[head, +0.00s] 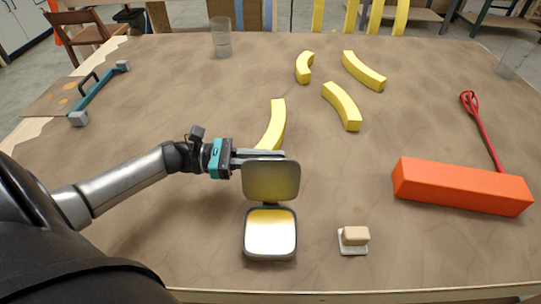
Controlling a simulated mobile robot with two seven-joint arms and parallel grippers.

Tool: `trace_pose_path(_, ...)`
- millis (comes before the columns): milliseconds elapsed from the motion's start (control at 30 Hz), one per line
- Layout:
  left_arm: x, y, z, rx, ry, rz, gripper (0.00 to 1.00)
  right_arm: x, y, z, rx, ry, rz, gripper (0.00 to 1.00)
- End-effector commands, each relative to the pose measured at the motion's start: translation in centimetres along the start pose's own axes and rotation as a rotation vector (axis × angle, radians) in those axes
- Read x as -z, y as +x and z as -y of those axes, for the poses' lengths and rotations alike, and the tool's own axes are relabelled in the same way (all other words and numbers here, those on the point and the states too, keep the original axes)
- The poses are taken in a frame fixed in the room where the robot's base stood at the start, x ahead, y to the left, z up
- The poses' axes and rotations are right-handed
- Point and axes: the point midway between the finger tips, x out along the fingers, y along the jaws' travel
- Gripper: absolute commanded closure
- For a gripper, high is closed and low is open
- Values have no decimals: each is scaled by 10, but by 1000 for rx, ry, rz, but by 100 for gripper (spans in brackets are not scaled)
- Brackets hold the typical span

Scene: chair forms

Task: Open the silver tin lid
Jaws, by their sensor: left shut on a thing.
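A small silver tin (270,236) stands near the front of the table, with a shiny yellowish inside. Its lid (271,181) is raised, standing roughly upright at the tin's far side. My left gripper (264,155) comes in from the left and is shut on the lid at its top edge. The fingertips are partly hidden behind the lid. My right gripper is not in view.
A yellow curved piece (273,124) lies just behind the gripper; several more lie farther back. A beige block on a white base (354,238) sits right of the tin. An orange bar (461,186) and red utensil (482,128) lie at the right. A glass (221,40) stands at the back.

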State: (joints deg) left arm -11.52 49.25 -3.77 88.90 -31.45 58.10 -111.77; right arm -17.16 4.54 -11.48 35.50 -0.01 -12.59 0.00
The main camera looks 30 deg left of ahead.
Motion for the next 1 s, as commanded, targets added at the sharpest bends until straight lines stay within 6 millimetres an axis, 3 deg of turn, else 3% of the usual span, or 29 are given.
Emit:
trace_pose_path(200,-7,0,13,-1,158,0,100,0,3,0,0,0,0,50)
trace_pose_path(567,-9,0,15,-1,189,-1,100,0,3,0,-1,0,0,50)
trace_pose_path(600,-9,0,15,-1,189,-1,84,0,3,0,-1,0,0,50)
trace_pose_path(700,-9,0,15,-1,188,-1,73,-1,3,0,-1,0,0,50)
trace_pose_path(1000,-9,0,15,0,188,0,73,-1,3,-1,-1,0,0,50)
